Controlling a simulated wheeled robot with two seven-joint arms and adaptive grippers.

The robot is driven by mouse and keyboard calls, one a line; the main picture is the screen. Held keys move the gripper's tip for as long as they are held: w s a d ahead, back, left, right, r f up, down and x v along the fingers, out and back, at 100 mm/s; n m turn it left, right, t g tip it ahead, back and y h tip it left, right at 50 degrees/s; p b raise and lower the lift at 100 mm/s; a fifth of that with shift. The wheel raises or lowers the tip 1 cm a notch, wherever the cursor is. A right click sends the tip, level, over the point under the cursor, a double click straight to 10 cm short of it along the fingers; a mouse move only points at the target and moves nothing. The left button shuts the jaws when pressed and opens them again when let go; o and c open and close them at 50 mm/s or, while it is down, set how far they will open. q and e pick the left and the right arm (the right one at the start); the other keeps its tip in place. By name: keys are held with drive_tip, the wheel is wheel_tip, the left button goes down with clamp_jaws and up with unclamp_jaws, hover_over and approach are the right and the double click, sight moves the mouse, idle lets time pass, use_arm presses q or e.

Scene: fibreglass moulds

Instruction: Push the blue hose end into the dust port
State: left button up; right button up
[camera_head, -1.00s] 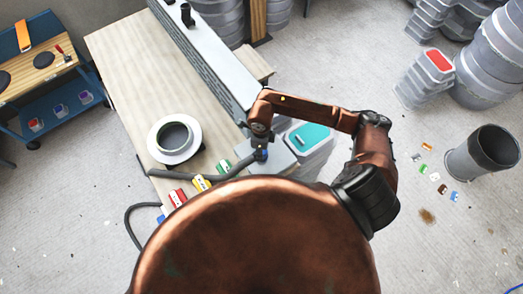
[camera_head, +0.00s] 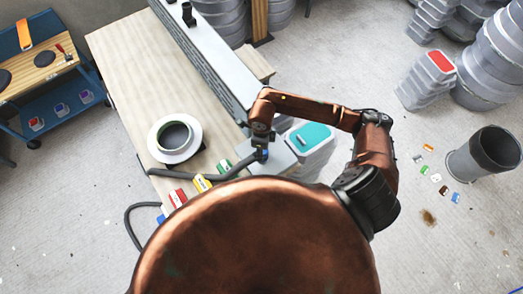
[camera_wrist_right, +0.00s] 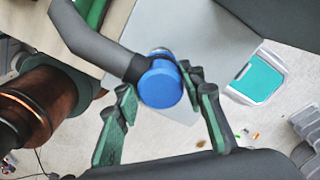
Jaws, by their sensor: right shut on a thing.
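The blue hose end (camera_head: 262,155) is under my right gripper (camera_head: 261,149) at the near right side of the wooden bench. In the right wrist view, the blue hose end (camera_wrist_right: 162,83) is a round blue cuff on a dark grey hose (camera_wrist_right: 100,45). The green-padded fingers of my right gripper (camera_wrist_right: 165,95) are closed on its two sides. The hose (camera_head: 190,175) runs left across the bench corner. I cannot make out the dust port's opening; a grey panel (camera_wrist_right: 185,28) lies beyond the blue end. My left gripper is not in view.
A white flanged ring (camera_head: 174,138) sits on the bench (camera_head: 125,60), with red, yellow and green items (camera_head: 202,183) near its front edge. A long rail (camera_head: 210,55) runs along the bench's right side. A teal-topped bin (camera_head: 311,137) stands right of the gripper.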

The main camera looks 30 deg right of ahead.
idle(1.2)
drive_tip(key=shift+f+b, duration=0.55)
drive_tip(key=shift+b, duration=0.3)
drive_tip(key=o, duration=1.2)
drive_tip(key=shift+c, duration=0.2)
wheel_tip(320, 180, up, 12)
